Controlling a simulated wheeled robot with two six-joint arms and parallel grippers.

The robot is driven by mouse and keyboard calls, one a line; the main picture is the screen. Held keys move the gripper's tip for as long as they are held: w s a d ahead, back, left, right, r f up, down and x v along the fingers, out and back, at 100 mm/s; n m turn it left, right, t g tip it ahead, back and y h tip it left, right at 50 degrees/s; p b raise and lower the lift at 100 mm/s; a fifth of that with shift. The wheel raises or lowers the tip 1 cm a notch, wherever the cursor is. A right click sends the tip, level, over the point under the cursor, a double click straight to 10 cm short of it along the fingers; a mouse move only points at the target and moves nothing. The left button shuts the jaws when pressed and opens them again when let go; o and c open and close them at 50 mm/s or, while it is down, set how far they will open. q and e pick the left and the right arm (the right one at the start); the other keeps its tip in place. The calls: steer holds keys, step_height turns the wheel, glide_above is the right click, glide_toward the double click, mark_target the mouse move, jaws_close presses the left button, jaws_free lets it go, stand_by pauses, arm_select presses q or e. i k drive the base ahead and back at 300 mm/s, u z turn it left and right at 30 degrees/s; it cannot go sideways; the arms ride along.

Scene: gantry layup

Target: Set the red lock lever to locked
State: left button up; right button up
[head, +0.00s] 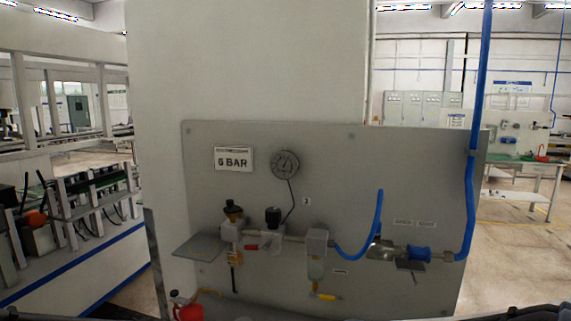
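A small red lever (251,247) shows on the pneumatic line of the grey wall panel (400,160). It lies roughly level, just below the pipe, between a brass-and-white fitting (231,228) on the left and a black-knobbed regulator (272,218) on the right. It is too small to tell whether it is set to locked. Neither of my grippers shows in the head view, and nothing is seen touching the lever.
A gauge (285,164) and a "6 BAR" sign (233,159) are above the line. A small grey shelf (197,247) juts out at left. A blue hose (470,190) runs down at right. A red container (188,312) stands at the bottom left.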

mark_target(266, 247)
steer(key=k, duration=0.5)
steer(key=u, duration=1.8)
steer(key=i, duration=1.3)
steer(key=z, duration=2.4)
